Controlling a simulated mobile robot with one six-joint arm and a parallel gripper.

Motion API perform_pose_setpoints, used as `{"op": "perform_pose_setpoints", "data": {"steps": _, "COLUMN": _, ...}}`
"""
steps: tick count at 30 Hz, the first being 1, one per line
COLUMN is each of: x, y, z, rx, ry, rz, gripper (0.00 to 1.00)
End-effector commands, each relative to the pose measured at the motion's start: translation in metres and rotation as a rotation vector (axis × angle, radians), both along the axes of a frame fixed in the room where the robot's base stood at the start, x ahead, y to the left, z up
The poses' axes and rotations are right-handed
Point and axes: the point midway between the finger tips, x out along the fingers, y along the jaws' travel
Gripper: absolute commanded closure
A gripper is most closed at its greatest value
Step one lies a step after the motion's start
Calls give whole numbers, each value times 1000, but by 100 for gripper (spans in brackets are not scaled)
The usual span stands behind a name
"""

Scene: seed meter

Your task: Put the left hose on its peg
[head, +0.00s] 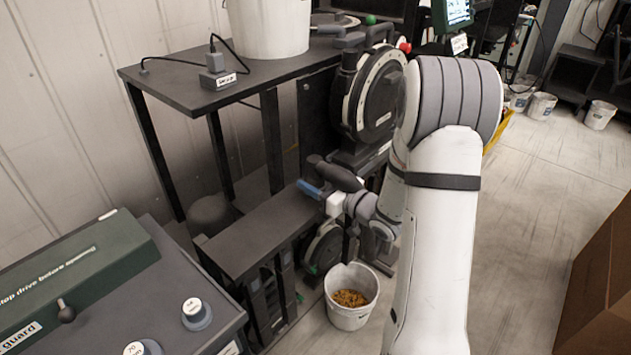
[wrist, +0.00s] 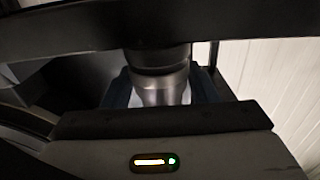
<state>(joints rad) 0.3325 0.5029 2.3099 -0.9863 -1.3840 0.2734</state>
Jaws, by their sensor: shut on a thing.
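My gripper (head: 318,190) is at the seed meter's lower part, with a blue finger showing in the head view. In the wrist view, my gripper (wrist: 160,92) has a blue finger on either side of a dark, round hose end (wrist: 160,62) with a smooth grey collar. It is shut on this piece, which I take to be the left hose. In the head view the dark hose (head: 338,173) lies tilted just above the fingers, over the right end of a low dark bench. I cannot make out the peg in either view.
The round meter housing (head: 378,95) stands just behind and above my gripper. A low dark bench (head: 255,235) is to the left, and a white bucket of grain (head: 347,316) stands on the floor below. A dark table (head: 180,82) holds another white bucket (head: 268,25). Open floor lies right.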

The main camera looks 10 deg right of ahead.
Motion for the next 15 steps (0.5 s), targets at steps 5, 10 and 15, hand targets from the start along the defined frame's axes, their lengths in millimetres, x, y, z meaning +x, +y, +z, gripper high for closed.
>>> {"op": "perform_pose_setpoints", "data": {"steps": 5, "x": 0, "y": 0, "z": -3, "rx": 0, "ry": -1, "rz": 0, "gripper": 77}}
{"op": "perform_pose_setpoints", "data": {"steps": 10, "x": 0, "y": 0, "z": -5, "rx": 0, "ry": -1, "rz": 0, "gripper": 77}}
{"op": "perform_pose_setpoints", "data": {"steps": 15, "x": 0, "y": 0, "z": -5, "rx": 0, "ry": -1, "rz": -1, "gripper": 35}}
